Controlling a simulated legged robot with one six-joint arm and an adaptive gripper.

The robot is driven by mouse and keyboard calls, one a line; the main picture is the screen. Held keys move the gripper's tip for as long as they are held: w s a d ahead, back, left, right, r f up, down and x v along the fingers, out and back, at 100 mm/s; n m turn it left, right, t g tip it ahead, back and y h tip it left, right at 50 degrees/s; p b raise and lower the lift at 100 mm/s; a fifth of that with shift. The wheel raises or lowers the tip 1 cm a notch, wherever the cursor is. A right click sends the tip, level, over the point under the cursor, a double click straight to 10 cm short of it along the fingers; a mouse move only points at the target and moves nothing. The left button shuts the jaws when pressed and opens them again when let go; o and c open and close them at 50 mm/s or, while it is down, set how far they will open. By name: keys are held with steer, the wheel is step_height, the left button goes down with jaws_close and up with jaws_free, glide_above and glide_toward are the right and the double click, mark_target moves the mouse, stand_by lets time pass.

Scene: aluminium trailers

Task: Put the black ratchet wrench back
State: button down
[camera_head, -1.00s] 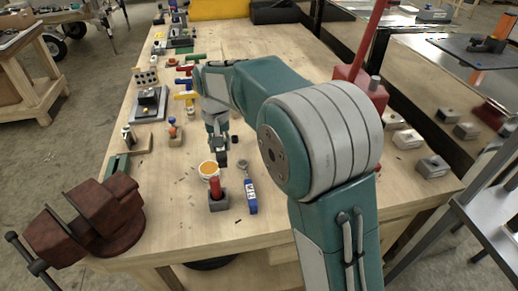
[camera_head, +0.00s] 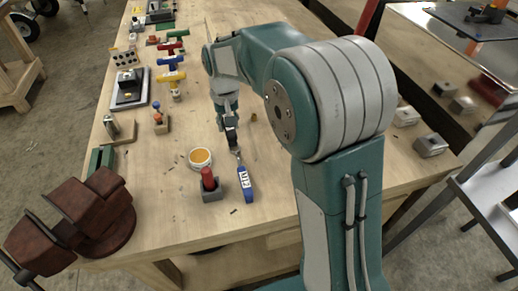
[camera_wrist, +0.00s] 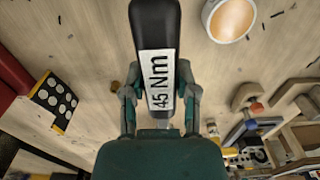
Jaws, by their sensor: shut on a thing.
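The black ratchet wrench (camera_wrist: 155,28) is held in my gripper (camera_wrist: 158,100). Its dark handle, with a white "45 Nm" label, fills the top middle of the wrist view. The two fingers close on its sides near the label. Its far end runs out of that view. In the head view my gripper (camera_head: 230,128) points down over the middle of the bench, behind and right of the orange-filled cup. Only a small dark piece of the wrench shows there. Whether it touches the bench I cannot tell.
A white cup (camera_head: 200,157), a red-handled tool in a grey block (camera_head: 210,186) and a blue-handled tool (camera_head: 244,182) are in front. A reddish vise (camera_head: 75,217) is at the left. Coloured T-handles (camera_head: 170,76) stand behind left. Bare bench (camera_head: 275,165) lies to the right.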

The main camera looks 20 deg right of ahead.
steer(key=s+d+f, duration=0.1)
steer(key=d+f, duration=0.1)
steer(key=d, duration=0.2)
glide_above(260, 156)
steer(key=f, duration=0.4)
steer(key=shift+a+f, duration=0.3)
steer(key=shift+f, duration=0.1)
steer(key=f, duration=0.3)
steer(key=shift+s+d+f, duration=0.1)
steer(key=shift+d+f, duration=0.2)
steer(key=shift+f, duration=0.1)
steer(key=shift+c, duration=1.9)
jaws_free()
